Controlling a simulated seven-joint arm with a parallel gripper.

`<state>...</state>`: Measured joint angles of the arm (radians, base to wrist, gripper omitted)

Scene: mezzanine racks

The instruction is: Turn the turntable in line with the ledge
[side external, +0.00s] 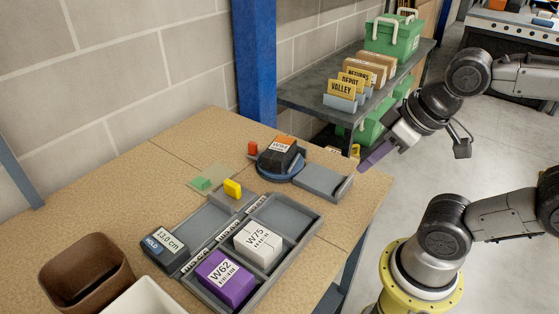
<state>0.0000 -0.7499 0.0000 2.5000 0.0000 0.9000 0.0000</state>
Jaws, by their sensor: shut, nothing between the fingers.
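The turntable (268,174) is a round blue base near the table's far right edge. A dark block with an orange patch and a white label (281,152) sits on it, hiding most of its top. A flat grey ledge (320,180) with a raised lip lies just right of the turntable. I cannot tell exactly how the turntable's top is turned relative to the ledge. My gripper (372,160) is to the right, beyond the table edge, with its purple end pointing down and left. It is shut and empty, apart from the turntable, the block and the ledge.
A grey tray (318,226) holds a purple block (225,277) and a white block (258,243). A red piece (252,148) and a yellow piece (232,189) stand near the turntable. A blue post (255,60) and a loaded shelf (300,97) rise behind.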

